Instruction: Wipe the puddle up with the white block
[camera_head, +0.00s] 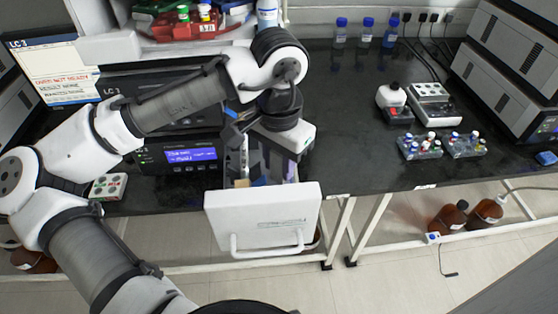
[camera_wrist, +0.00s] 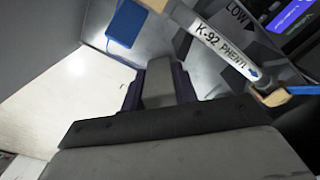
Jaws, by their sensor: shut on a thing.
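My gripper (camera_wrist: 158,78) points down inside the open white drawer (camera_head: 262,215); in the head view the drawer walls and my wrist hide its tips. Whether the block touches the drawer floor, I cannot tell. No puddle can be made out clearly in either view.
A column labelled K-92 PHENYL (camera_wrist: 222,48) lies close beside the fingers. A flat blue piece (camera_wrist: 126,22) lies beyond them. The drawer walls are close around my gripper.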

